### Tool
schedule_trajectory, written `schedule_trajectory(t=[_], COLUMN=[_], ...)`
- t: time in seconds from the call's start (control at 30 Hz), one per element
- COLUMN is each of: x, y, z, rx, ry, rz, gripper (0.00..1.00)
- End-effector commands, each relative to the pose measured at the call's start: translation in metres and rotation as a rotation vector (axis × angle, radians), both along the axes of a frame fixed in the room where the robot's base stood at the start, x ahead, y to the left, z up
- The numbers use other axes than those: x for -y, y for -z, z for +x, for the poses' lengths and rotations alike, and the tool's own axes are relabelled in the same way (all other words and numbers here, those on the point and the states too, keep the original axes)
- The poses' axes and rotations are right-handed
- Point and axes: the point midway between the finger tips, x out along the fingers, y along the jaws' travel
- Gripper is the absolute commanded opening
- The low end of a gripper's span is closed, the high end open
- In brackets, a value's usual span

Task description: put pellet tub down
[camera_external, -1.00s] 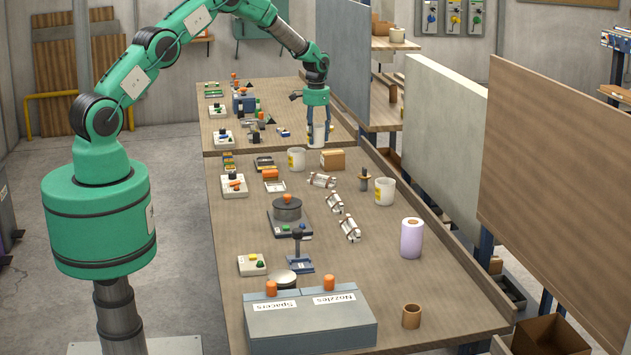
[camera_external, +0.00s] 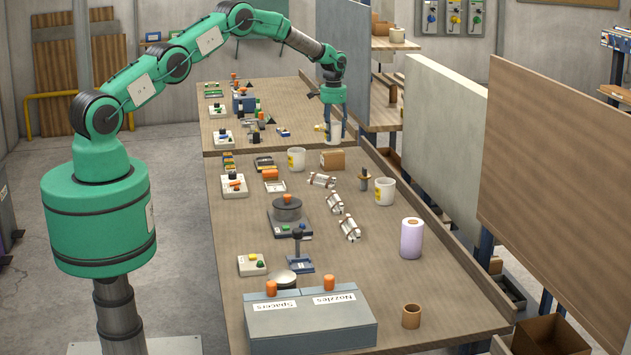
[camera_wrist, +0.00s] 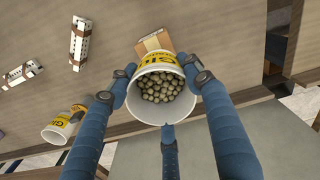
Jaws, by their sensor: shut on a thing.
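The pellet tub is a white tub with a yellow label, full of round brownish pellets. In the external view the pellet tub (camera_external: 334,133) hangs upright in my gripper (camera_external: 335,126) near the far right of the bench, close to the seam between the two tables. In the wrist view my gripper (camera_wrist: 165,95) has its blue fingers closed around the tub (camera_wrist: 158,68), with the pellets facing the camera. I cannot tell exactly how high its base is above the surface.
A cardboard box (camera_external: 332,160) stands just in front of the tub. Similar white tubs stand nearby, one at the left (camera_external: 296,159) and one at the right (camera_external: 384,191). A grey partition (camera_external: 343,50) rises behind the right edge.

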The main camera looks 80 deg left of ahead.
Motion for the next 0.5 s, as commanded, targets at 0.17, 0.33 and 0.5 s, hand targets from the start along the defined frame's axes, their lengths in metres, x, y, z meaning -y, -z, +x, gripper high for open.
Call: schedule_trajectory(t=[0.17, 0.33, 0.5], x=[-0.0004, -0.0003, 0.0], y=[-0.0004, 0.0, 0.009], z=[0.0007, 0.0005, -0.0001], rx=[0.0, 0.0, -0.002], ry=[0.0, 0.0, 0.0], rz=[0.0, 0.0, -0.001], gripper=[0.21, 0.21, 0.21])
